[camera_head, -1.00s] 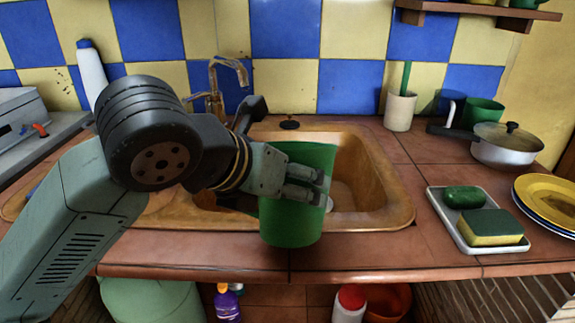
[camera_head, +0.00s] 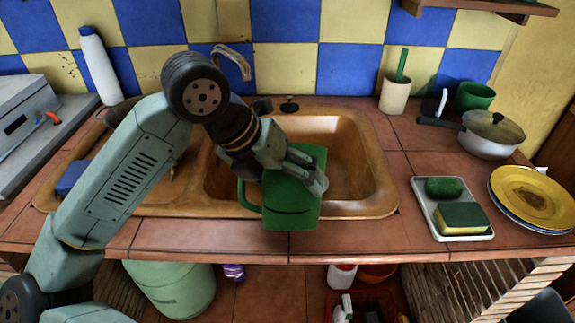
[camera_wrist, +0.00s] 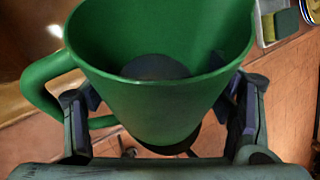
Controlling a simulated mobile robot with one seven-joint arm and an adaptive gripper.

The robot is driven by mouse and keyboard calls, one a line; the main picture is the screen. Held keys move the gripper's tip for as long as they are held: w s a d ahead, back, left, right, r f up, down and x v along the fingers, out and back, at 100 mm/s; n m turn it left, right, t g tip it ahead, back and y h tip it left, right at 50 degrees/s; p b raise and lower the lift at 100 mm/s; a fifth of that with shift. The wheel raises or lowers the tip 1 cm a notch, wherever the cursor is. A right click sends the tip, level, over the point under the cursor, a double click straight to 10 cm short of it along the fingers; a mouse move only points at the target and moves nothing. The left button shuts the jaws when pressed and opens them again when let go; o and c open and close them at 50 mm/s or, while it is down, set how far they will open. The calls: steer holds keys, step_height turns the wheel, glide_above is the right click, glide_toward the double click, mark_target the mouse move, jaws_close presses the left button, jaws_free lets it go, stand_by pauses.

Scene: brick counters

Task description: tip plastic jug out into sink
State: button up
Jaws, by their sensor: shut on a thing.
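The green plastic jug (camera_head: 294,206) is in my gripper (camera_head: 287,165), over the front edge of the sink (camera_head: 352,150). It looks slightly tilted in the head view. In the wrist view my fingers close on both sides of the jug (camera_wrist: 150,108), and its handle is at the left. Its mouth is open toward the wrist camera, and a greyish patch shows inside at the bottom. I cannot tell what that patch is. A small pale round thing (camera_head: 318,187) shows beside my fingertips, too small to identify. The jug hides part of the sink's front rim.
A tap (camera_head: 232,62) stands behind the sink. To the right are a tray (camera_head: 466,237) with sponges, yellow plates (camera_head: 532,195), a lidded pan (camera_head: 490,135), a beige cup (camera_head: 395,95) and a green cup (camera_head: 474,97). A white bottle (camera_head: 99,65) stands at the left.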

steer(key=shift+w+r+g+p, duration=0.25)
steer(key=shift+g+p, duration=0.25)
steer(key=shift+p, duration=0.45)
steer(key=w+f+n+g+p, duration=0.2)
steer(key=w+f+g, duration=0.3)
steer(key=w+g, duration=0.1)
steer(key=shift+g, duration=0.5)
steer(key=shift+f, duration=0.1)
stand_by(0.8)
